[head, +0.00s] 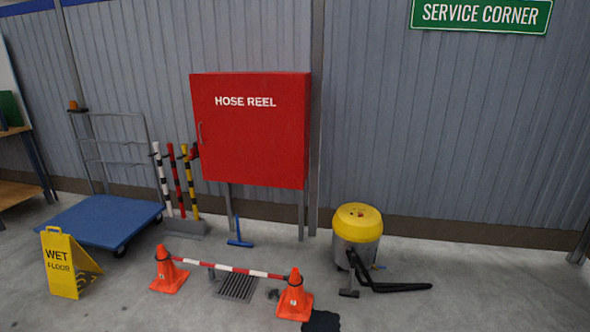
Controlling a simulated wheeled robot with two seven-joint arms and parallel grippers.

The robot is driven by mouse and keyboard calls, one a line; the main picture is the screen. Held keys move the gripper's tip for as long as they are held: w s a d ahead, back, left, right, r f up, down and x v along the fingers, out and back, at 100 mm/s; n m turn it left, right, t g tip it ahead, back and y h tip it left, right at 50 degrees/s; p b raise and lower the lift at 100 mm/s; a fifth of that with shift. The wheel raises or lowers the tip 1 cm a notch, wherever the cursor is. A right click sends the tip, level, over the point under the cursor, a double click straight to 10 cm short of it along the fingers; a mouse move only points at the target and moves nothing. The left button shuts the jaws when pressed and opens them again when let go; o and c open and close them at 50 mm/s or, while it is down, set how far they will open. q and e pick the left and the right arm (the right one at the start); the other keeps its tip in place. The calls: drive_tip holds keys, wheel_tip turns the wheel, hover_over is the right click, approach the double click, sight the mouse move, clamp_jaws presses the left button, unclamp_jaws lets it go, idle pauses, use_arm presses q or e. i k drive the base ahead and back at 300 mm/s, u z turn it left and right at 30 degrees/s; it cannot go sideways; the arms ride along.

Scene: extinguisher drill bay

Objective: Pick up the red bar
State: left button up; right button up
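Several striped bars stand upright in a low grey rack (186,227) against the wall, left of the red cabinet. A red bar with dark bands (177,183) stands between a white and black bar (162,180) and a yellow and black bar (189,182). A short red piece (195,152) shows behind the yellow bar's top, mostly hidden. A separate red and white bar (232,268) lies level across two orange cones. I cannot make out either of my grippers in the head view.
Two orange cones (168,272) (295,298) flank a floor drain (237,288). A blue platform cart (100,220) and a yellow wet-floor sign (65,263) stand left. The hose reel cabinet (250,130) overhangs beside the rack. A yellow-topped vacuum (357,225) stands right. A dark shape (321,321) is unclear.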

sight(285, 278)
drive_tip(key=i, duration=2.65)
drive_tip(key=u, duration=0.35)
